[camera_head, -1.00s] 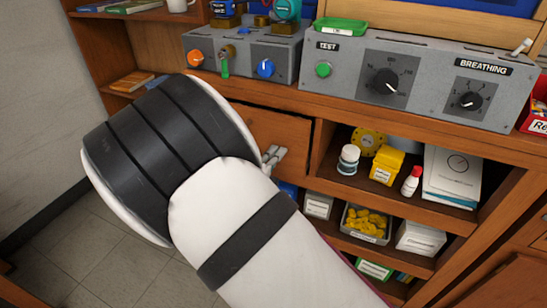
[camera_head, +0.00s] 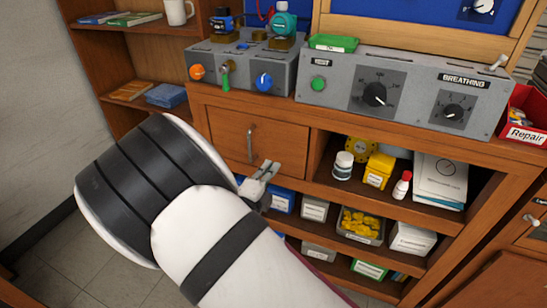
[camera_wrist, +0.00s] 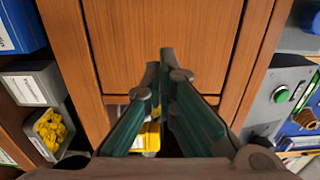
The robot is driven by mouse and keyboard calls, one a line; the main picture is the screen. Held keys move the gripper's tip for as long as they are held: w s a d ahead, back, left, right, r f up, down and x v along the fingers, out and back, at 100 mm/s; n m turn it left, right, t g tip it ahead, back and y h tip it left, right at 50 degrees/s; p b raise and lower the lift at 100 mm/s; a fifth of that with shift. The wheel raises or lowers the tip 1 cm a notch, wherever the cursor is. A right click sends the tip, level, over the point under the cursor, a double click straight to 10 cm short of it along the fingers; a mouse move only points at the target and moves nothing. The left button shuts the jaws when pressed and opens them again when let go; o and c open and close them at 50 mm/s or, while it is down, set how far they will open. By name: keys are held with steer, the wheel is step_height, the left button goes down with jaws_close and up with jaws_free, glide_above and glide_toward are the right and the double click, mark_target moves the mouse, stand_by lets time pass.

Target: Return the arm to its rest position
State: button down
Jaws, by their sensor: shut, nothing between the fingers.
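My gripper (camera_head: 266,172) shows past my white and black arm in the head view, in front of the lower edge of the wooden drawer front (camera_head: 262,142). In the wrist view its two green fingers (camera_wrist: 159,62) are shut together and hold nothing. A wooden panel (camera_wrist: 140,30) fills the view beyond them. My arm covers the lower left and middle of the head view.
The grey test panel (camera_head: 330,92) and a smaller box with knobs (camera_head: 242,66) stand on the bench. Open shelves hold a yellow box (camera_head: 378,171), bottles and a bin of yellow pieces (camera_head: 362,224). A red Repair bin (camera_head: 522,118) is at right. Floor (camera_head: 60,270) shows at lower left.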

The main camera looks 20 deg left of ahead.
steer(key=s+p, duration=0.2)
steer(key=s, duration=0.6)
steer(key=w+d+r+m+g+h, duration=0.25)
steer(key=d+r+m+h, duration=0.3)
steer(key=d+m, duration=0.35)
steer(key=w+d+r+m+g+h, duration=0.1)
steer(key=d+r+m+g+h, duration=0.3)
steer(key=d+r+m, duration=0.6)
steer(key=s+d+r+m+g+y, duration=0.1)
steer(key=s+d+r+m+g, duration=0.2)
steer(key=s+d+m+g, duration=0.5)
steer(key=s+d+r+m+g+y, duration=0.25)
steer(key=s+d+m, duration=0.65)
steer(key=d, duration=0.5)
steer(key=s+a+m+y, duration=0.3)
steer(key=s+m+y, duration=0.4)
steer(key=s+m, duration=1)
step_height(320, 180, up, 24)
steer(key=t+p, duration=0.3)
steer(key=p, duration=1.7)
steer(key=shift+w+f+y+p, duration=0.2)
steer(key=shift+y+p, duration=0.1)
steer(key=shift+p, duration=0.1)
steer(key=shift+d, duration=0.1)
